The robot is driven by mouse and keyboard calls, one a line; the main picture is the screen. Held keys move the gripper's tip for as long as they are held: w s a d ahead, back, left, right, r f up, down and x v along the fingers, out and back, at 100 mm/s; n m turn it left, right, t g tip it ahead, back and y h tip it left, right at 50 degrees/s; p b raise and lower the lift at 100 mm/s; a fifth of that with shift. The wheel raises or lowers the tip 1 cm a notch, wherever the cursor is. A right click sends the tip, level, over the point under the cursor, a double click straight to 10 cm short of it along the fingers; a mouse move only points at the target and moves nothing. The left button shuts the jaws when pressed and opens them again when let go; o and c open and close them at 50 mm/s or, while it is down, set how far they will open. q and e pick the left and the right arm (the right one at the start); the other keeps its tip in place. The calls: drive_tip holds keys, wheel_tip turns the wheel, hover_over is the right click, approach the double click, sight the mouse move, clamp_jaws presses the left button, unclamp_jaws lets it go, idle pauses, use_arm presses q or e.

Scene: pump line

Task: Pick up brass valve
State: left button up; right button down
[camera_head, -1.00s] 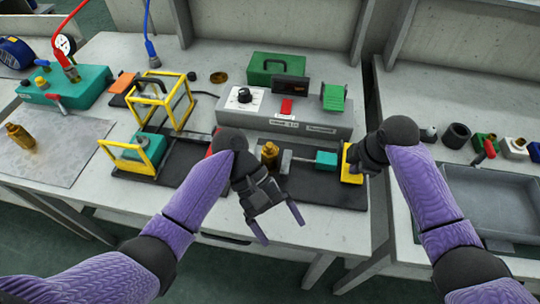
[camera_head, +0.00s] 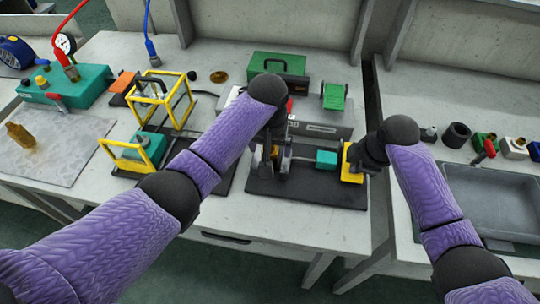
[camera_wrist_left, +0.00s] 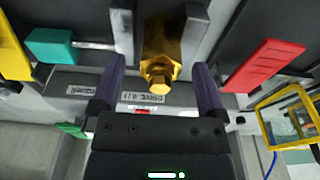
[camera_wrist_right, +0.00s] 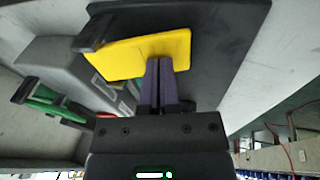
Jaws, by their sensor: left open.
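A brass valve (camera_wrist_left: 162,48) with a hexagonal end sits between the two grey jaws of a clamp in the left wrist view. In the head view only a bit of the valve (camera_head: 257,157) shows behind my left arm. My left gripper (camera_wrist_left: 158,85) is open, its fingers on either side of the valve's near end with gaps to it. My right gripper (camera_wrist_right: 160,65) is shut, fingertips together at a yellow plate (camera_wrist_right: 130,55), probably touching it. A second brass piece (camera_head: 20,136) lies on the grey mat at left.
The clamp's teal block (camera_head: 327,159) is on the black base. A red lever (camera_wrist_left: 268,62) is beside the clamp. Yellow frames (camera_head: 160,98) stand left, and a grey control box (camera_head: 325,125) stands behind. A grey tray (camera_head: 490,205) is at right.

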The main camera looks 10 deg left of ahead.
use_arm(q)
drive_tip(key=shift+w+f, duration=0.1)
drive_tip(key=shift+f, duration=0.55)
clamp_jaws()
drive_tip(key=shift+r, duration=0.1)
wheel_tip(320, 180, up, 10)
idle(0.3)
